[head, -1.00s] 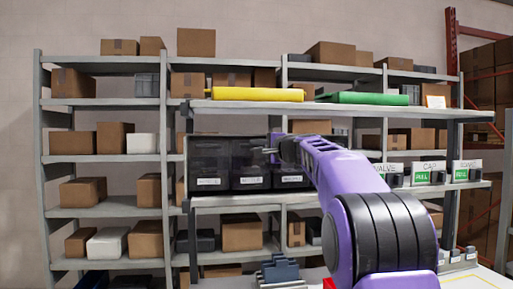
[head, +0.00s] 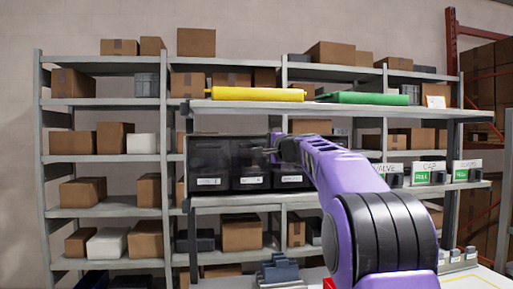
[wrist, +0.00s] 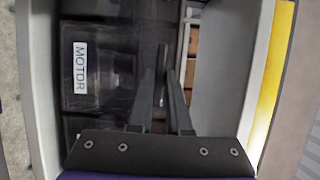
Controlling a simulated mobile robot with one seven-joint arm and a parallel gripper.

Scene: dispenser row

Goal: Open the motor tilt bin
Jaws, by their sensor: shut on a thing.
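The motor tilt bin (wrist: 95,65) is a dark, see-through bin with a white MOTOR label, at the left of the wrist view. In the head view it appears to be the middle bin (head: 250,160) of a row of three on the rack's middle shelf. My gripper (wrist: 164,62) is shut at the bin's upper front, its fingertips close together there. What it grips looks like part of the motor bin, but the exact contact is hard to see. My gripper (head: 268,149) also shows in the head view, in front of the bin row. I see no clear tilt of the bin.
Similar dark bins stand on both sides, the left one (head: 207,160) with its own label. A shelf board with a yellow roll (head: 257,95) and a green item (head: 362,98) lies above. Labelled dispensers (head: 428,172) stand to the right.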

